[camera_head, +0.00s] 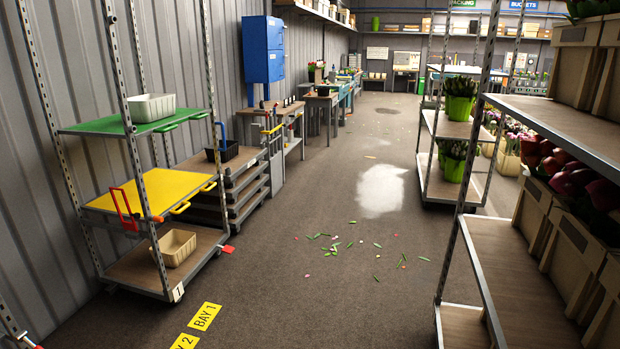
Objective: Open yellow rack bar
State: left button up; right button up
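Neither of my grippers is in view. A trolley rack (128,110) stands at the left wall, with a yellow shelf (150,192) in its middle. Yellow handles (181,208) stick out from this shelf's right edge. A red bar (121,204) stands up at the shelf's front left. Farther back, a thin yellow bar (273,129) shows beside a grey frame near the workbench; it is small, and I cannot tell whether it is open or closed. A blue bar (220,137) stands upright at the low stacked rack (240,185) behind the trolley.
The trolley also has a green shelf (100,125) with a pale crate (152,107), and a cream crate (174,248) below. Shelving (540,128) with crates and tulips fills the right. The middle aisle is open, with scattered leaves (335,245) and a shiny patch (381,190).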

aim_at(281, 125)
jog(key=i+j, duration=0.25)
jog(key=i, duration=0.25)
jog(key=i+j+z, duration=0.1)
jog(key=i, duration=0.4)
jog(key=i+j+z, duration=0.1)
jog(key=i+j, duration=0.3)
jog(key=i+u, duration=0.1)
jog(key=i, duration=0.5)
jog(key=i+l, duration=0.1)
jog(key=i, duration=0.45)
jog(key=i+l+u, duration=0.15)
jog(key=i, duration=0.45)
jog(key=i+l+u, duration=0.1)
jog(key=i, duration=0.5)
jog(key=i+l+u, duration=0.2)
jog(key=i, duration=2.1)
jog(key=i+j+u, duration=0.15)
jog(key=i, duration=0.45)
jog(key=i+j+u, duration=0.15)
jog(key=i, duration=0.45)
